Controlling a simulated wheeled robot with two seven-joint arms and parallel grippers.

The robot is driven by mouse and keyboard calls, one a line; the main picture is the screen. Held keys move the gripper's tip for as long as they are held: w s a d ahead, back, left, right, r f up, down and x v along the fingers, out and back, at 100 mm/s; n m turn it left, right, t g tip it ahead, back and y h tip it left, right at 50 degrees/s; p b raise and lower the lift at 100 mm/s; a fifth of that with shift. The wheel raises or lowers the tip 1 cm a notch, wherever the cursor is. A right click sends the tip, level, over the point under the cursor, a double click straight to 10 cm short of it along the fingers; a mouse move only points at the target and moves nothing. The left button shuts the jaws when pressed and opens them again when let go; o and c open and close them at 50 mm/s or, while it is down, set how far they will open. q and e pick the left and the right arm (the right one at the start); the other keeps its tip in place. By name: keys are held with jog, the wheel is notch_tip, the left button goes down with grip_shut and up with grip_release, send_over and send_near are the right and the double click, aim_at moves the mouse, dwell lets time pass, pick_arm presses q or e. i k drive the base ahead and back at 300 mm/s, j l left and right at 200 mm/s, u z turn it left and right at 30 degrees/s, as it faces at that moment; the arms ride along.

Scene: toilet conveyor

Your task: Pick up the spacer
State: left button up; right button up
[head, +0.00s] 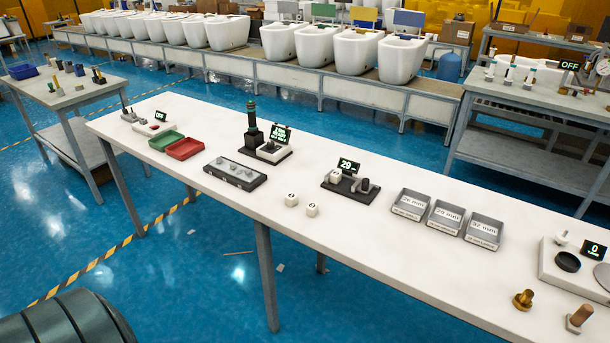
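No part is marked as the spacer. The likeliest are two small white blocks with dark round marks on top, a left block (291,199) and a right block (312,210). They lie close together on the white table (380,240), in front of a dark gauge stand (349,188) whose display reads 29. A similar white piece (336,175) sits at the left of that stand. Neither of my grippers is in view.
Three grey bins stand right of the gauge: 26 mm (395,211), 29 mm (430,226) and 32 mm (467,240). A dark tray with round parts (235,174) lies left of the blocks. A brass part (523,300) stands front right. Table in front of the blocks is clear.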

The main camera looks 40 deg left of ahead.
aim_at(336, 177)
jog(key=k+j, duration=0.15)
jog(key=j, duration=0.2)
jog(key=k+j, duration=0.1)
jog(key=j, duration=0.25)
jog(key=k+j, duration=0.15)
jog(key=j, duration=0.2)
jog(key=k+j, duration=0.1)
jog(key=j, duration=0.2)
